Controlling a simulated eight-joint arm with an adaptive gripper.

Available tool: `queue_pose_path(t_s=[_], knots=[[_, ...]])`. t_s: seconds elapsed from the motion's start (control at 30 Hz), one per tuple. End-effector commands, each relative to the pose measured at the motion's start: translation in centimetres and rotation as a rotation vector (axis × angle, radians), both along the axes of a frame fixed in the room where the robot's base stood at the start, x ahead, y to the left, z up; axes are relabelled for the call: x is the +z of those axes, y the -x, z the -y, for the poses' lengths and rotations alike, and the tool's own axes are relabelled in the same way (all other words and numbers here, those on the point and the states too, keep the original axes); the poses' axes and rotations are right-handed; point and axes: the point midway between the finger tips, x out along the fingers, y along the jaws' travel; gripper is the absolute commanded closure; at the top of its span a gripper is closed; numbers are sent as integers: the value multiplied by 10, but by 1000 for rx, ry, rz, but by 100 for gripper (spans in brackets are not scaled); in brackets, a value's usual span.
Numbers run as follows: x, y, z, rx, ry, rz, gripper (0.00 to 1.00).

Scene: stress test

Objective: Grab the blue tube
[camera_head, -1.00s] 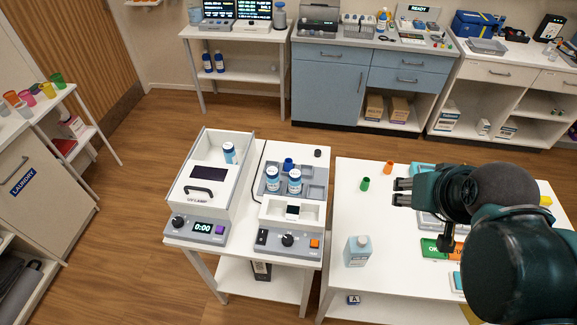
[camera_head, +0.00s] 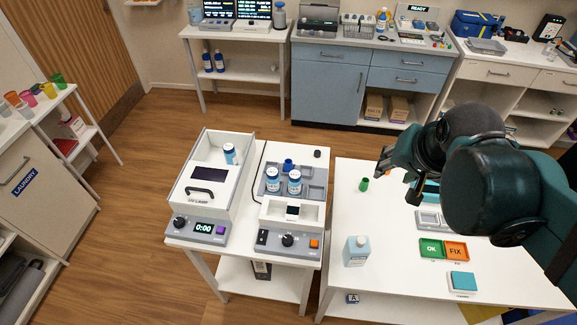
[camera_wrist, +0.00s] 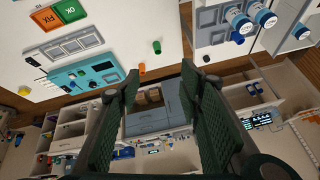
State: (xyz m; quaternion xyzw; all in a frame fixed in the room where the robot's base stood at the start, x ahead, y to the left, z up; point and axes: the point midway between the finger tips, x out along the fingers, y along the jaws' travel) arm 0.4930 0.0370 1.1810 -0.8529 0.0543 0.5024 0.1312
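The blue tube (camera_head: 288,164) stands in the grey tray at the back of the device on the left table, behind two white-and-blue bottles. It also shows at the upper right of the wrist view (camera_wrist: 237,38). My gripper (camera_head: 382,164) is above the right table's back left part, well to the right of the blue tube. In the wrist view its fingers (camera_wrist: 160,69) are apart with nothing between them.
A small black piece (camera_head: 318,153) stands at that table's back right corner. A clear bottle (camera_head: 357,251) stands on the right table, with a narrow gap between the tables.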

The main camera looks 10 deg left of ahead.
Motion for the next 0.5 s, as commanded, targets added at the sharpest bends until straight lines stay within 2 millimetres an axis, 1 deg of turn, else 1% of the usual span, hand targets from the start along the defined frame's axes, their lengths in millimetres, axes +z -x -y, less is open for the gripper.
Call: queue_pose_path(t_s=[0.03,0.5], knots=[[3,-8,-5,-18,-14,-10,63],[2,-60,-48,-234,-142,-124,63]])
